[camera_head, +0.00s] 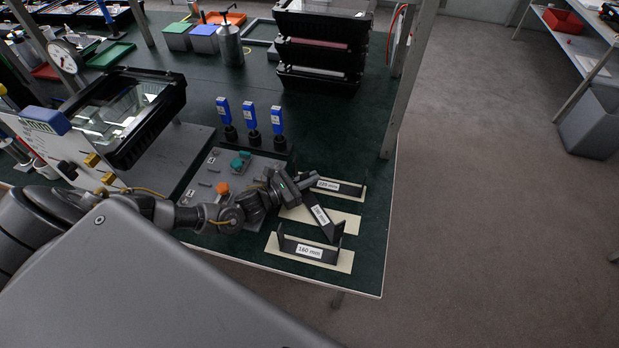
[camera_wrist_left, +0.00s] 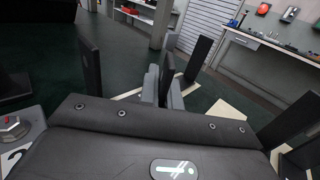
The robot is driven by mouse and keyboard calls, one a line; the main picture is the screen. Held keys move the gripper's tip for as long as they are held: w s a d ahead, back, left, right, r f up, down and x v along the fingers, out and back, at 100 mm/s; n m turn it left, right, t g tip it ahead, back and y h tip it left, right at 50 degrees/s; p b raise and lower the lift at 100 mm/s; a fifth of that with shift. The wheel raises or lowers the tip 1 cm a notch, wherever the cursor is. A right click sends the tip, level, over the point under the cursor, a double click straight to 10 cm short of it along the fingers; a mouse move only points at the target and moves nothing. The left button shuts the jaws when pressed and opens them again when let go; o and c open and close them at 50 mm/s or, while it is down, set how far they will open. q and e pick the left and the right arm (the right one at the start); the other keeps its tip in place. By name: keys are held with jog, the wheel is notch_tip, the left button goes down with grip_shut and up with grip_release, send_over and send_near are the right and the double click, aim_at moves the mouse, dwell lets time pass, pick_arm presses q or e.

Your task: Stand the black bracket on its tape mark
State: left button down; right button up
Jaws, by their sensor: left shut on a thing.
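My left gripper (camera_head: 310,181) is shut on one end of a black bracket (camera_head: 321,222) with a white label. The bracket is tilted, slanting down to the right across the middle cream tape mark (camera_head: 346,221). I cannot tell whether its lower end touches the table. In the left wrist view a black plate of the bracket (camera_wrist_left: 167,76) stands between the grey fingers (camera_wrist_left: 163,90). A black bracket labelled 160 mm (camera_head: 295,246) stands upright on the front tape mark (camera_head: 338,264). Another labelled bracket (camera_head: 350,189) stands on the back tape mark, partly behind my gripper. My right gripper is not in view.
A control box (camera_head: 207,183) with orange and green knobs lies left of the marks. Several blue-topped tools (camera_head: 250,117) stand behind it. Stacked black housings (camera_head: 320,50) are at the back. A metal post (camera_head: 405,90) rises at the table's right edge.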

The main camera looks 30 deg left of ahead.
pick_arm(q)
jog(key=c, duration=2)
grip_release()
jog(key=shift+f, duration=0.15)
jog(key=shift+c, duration=0.2)
jog(key=o, duration=0.4)
jog(key=shift+o, duration=0.2)
jog(key=shift+r, duration=0.3)
jog(key=b+v, duration=0.1)
jog(key=v, duration=0.5)
jog(key=shift+s+a+f+b, duration=0.15)
jog(key=shift+s+f+b, duration=0.05)
jog(key=shift+b, duration=0.15)
jog(key=shift+s+a+r, duration=0.1)
jog(key=shift+s+a, duration=0.15)
jog(key=shift+s, duration=0.2)
